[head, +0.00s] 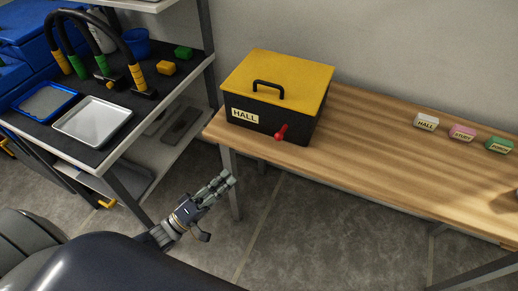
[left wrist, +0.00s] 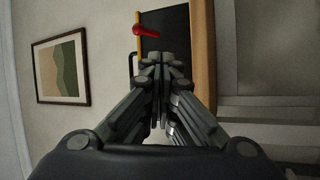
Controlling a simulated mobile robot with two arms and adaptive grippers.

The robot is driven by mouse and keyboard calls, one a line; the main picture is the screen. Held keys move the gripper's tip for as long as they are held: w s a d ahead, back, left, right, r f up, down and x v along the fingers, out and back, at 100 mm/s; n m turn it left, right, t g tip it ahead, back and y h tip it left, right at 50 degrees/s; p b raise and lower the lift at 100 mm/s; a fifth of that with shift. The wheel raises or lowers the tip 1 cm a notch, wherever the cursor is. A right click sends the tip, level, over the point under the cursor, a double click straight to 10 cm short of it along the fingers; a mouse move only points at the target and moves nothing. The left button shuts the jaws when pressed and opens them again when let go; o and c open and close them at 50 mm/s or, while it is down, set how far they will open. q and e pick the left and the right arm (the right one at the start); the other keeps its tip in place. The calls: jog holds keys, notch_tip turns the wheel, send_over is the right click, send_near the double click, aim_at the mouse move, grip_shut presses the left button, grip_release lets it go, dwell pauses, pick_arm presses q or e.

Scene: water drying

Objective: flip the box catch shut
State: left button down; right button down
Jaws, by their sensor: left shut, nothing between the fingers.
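The box (head: 262,125) has a yellow lid (head: 278,78) with a black handle and a black body with a HALL label. It stands on the left end of the wooden table, lid down. Its red catch (head: 281,132) sticks out from the front face, tilted. The red catch also shows in the left wrist view (left wrist: 146,31), beyond the fingertips, against the dark box front (left wrist: 175,28). My left gripper (head: 226,178) is shut and empty, in front of and below the table edge, apart from the box. My right gripper is in neither view.
The wooden table (head: 370,135) is clear right of the box up to small HALL (head: 426,122), STUDY (head: 462,132) and green (head: 499,145) blocks. A shelf unit at left holds a white tray (head: 93,121), a blue-rimmed tray (head: 45,102) and tools.

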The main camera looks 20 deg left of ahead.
pick_arm(q)
jog(key=r+h, duration=0.1)
jog(key=r, duration=0.1)
jog(key=p, duration=0.2)
send_near(282, 132)
jog(key=shift+a+r+x, duration=0.25)
jog(key=shift+a+x, duration=0.1)
jog(key=shift+x, duration=1.75)
jog(key=shift+w+h, duration=0.15)
jog(key=shift+h, duration=0.15)
